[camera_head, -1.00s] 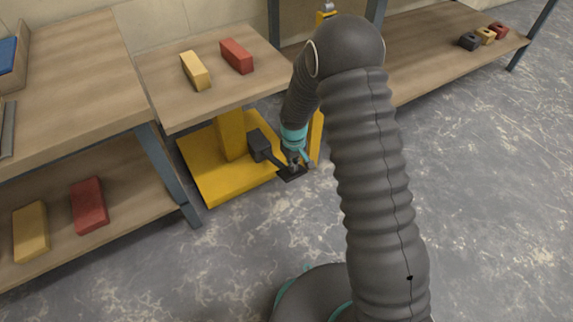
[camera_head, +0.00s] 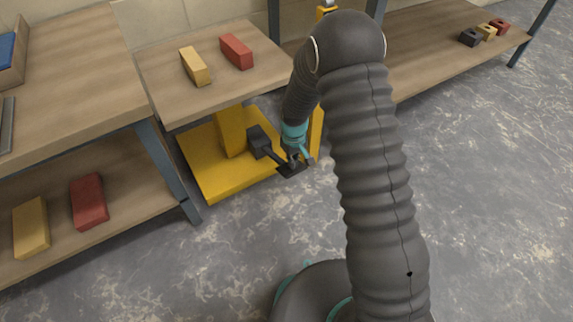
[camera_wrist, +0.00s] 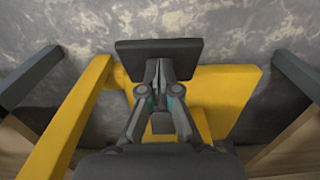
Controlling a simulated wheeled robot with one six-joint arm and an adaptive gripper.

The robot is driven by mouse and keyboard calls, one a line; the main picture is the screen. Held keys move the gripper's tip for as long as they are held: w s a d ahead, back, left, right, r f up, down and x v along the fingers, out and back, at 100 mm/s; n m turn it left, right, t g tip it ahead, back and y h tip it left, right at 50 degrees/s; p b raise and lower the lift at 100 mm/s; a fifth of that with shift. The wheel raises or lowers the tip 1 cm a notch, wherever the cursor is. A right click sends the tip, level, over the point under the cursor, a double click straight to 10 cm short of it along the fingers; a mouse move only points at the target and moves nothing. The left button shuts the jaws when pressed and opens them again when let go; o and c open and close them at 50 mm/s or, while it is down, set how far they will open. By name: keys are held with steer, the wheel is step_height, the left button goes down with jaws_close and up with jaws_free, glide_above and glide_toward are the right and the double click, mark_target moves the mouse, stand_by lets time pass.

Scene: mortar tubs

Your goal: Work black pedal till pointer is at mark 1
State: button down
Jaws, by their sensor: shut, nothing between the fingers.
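The black pedal (camera_head: 289,172) sticks out from the yellow base of a lift table, on an arm from a dark block (camera_head: 258,141). In the wrist view its flat black plate (camera_wrist: 159,47) lies beyond my fingertips. My gripper (camera_head: 293,162) points down at the pedal plate; its fingers are together and empty. In the wrist view the shut fingertips (camera_wrist: 158,66) overlap the plate's near edge and look to be on or just over it. Whether they touch cannot be told. The pointer and mark 1 cannot be made out; my arm hides part of the yellow post.
The lift table's wooden top (camera_head: 215,92) carries a yellow brick (camera_head: 195,66) and a red brick (camera_head: 236,51). A wooden bench (camera_head: 75,75) stands close on the left, a long shelf (camera_head: 430,50) on the right. Floor in front is clear.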

steer(key=shift+s+f+b, duration=0.1)
steer(key=shift+f+b, duration=0.4)
steer(key=shift+f, duration=0.45)
steer(key=shift+r+p, duration=0.85)
steer(key=shift+r, duration=0.6)
steer(key=shift+w+r, duration=0.2)
steer(key=s+d+r+m+t+p, duration=0.1)
steer(key=s+d+r, duration=0.15)
steer(key=r, duration=0.65)
steer(key=s+d+r+m+t, duration=0.1)
steer(key=s+d+r, duration=0.15)
steer(key=r, duration=0.55)
steer(key=s+d+r+m+p, duration=0.1)
steer(key=d+r, duration=0.2)
steer(key=r, duration=0.6)
steer(key=s+d+r+m+t, duration=0.1)
steer(key=s+d+r, duration=0.1)
steer(key=s+r, duration=0.2)
steer(key=s+d+r+m+t+p, duration=0.1)
steer(key=s+d+r, duration=0.2)
steer(key=s, duration=0.7)
steer(key=s+d+r+m+t, duration=0.1)
steer(key=s+d+r, duration=0.2)
steer(key=s+r, duration=0.4)
steer(key=shift+s+d+m+t+p, duration=0.3)
steer(key=shift+s+m, duration=0.1)
steer(key=shift+s, duration=0.2)
